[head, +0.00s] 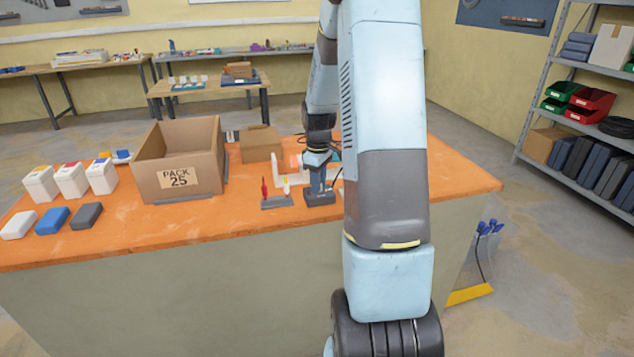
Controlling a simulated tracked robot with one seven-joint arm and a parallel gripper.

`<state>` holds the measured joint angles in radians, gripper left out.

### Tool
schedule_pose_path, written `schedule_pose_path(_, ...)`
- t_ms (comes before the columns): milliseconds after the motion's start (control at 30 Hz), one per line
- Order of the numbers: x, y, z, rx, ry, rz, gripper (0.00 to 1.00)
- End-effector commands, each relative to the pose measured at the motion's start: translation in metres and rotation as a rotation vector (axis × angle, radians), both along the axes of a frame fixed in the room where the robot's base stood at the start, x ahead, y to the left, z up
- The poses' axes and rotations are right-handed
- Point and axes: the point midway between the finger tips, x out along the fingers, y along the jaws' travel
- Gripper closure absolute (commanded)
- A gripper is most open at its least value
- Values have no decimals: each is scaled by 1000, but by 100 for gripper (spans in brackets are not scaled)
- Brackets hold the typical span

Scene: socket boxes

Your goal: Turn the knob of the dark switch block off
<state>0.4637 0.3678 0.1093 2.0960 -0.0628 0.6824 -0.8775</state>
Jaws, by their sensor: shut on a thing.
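My gripper (318,147) points down over the orange table, at the end of my arm right of the cardboard box. Its fingers are small and dark here. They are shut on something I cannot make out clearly. Just below stands a dark blue-grey, drill-like thing (318,182) with a wide dark base; whether the gripper touches it I cannot tell. I cannot clearly pick out the dark switch block or its knob. A dark grey block (86,216) lies at the table's left, beside a blue block (52,220) and a white block (18,225), far from my gripper.
An open cardboard box marked PACK 25 (180,180) stands left of my gripper. A small stand with red and white tools (276,201) is close by. Several white boxes with coloured tops (72,180) stand at the left.

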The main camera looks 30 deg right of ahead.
Motion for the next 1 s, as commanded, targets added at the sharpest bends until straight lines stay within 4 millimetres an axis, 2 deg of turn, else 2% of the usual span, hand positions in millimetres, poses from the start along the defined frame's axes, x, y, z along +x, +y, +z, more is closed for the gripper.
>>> schedule_pose_path(700, 4, -1, 3, -2, -11, -678, 100)
schedule_pose_path(1000, 4, -2, 3, -1, -11, -912, 100)
